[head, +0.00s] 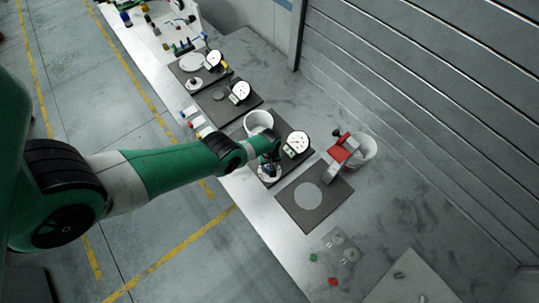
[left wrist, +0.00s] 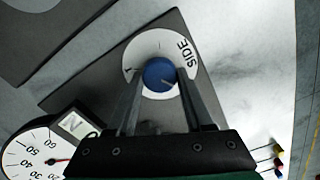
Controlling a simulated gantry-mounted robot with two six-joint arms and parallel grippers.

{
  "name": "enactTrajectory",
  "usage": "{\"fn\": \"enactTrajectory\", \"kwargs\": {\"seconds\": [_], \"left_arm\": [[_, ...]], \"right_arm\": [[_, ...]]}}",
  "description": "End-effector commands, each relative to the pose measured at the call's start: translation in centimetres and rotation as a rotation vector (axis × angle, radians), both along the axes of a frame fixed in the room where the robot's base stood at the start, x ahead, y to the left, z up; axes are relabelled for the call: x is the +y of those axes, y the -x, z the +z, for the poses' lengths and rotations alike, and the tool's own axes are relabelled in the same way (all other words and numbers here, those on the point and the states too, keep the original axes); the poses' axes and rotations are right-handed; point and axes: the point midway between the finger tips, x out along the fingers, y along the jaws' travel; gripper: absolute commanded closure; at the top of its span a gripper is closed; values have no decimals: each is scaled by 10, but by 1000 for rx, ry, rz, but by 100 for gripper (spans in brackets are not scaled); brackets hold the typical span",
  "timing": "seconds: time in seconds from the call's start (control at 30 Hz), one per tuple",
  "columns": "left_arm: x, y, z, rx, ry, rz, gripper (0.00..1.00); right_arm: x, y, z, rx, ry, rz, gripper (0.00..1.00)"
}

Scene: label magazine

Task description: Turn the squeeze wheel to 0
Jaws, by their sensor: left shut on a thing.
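A blue knob (left wrist: 159,74) stands on a round white disc (left wrist: 133,60) in the left wrist view. The disc has a short tick at its far edge and the letters "SIDE" at its right; the rest is hidden by my fingers. The knob bears a thin line pointing right. My left gripper (left wrist: 158,86) has one finger on each side of the knob and is shut on it. In the head view my left gripper (head: 269,163) is over the white disc (head: 268,175), hiding most of the knob. My right gripper is not in view.
A dial gauge (head: 298,142) stands beside the knob; its red needle shows in the left wrist view (left wrist: 59,161). A white cup (head: 258,121) is behind my gripper. A red device (head: 343,151) and white bucket (head: 364,152) stand right. A dark mat (head: 325,209) lies nearer.

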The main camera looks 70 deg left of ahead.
Motion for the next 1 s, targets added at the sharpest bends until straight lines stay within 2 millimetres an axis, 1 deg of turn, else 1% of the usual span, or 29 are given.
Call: {"fn": "enactTrajectory", "kwargs": {"seconds": [0.3,0.33,0.4,0.5,0.8,0.87,1.0], "left_arm": [[0,0,-1,-1,-1,4,100],[0,0,-1,-1,-1,4,47],[0,0,-1,-1,-1,3,34],[0,0,-1,-1,0,3,19],[0,0,2,-1,0,2,19],[0,0,6,-1,0,2,19],[0,0,27,-1,0,2,19]], "right_arm": [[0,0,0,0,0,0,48],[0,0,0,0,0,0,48],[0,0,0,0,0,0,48],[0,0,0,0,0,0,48],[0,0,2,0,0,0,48],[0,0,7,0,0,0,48],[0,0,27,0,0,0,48]]}}
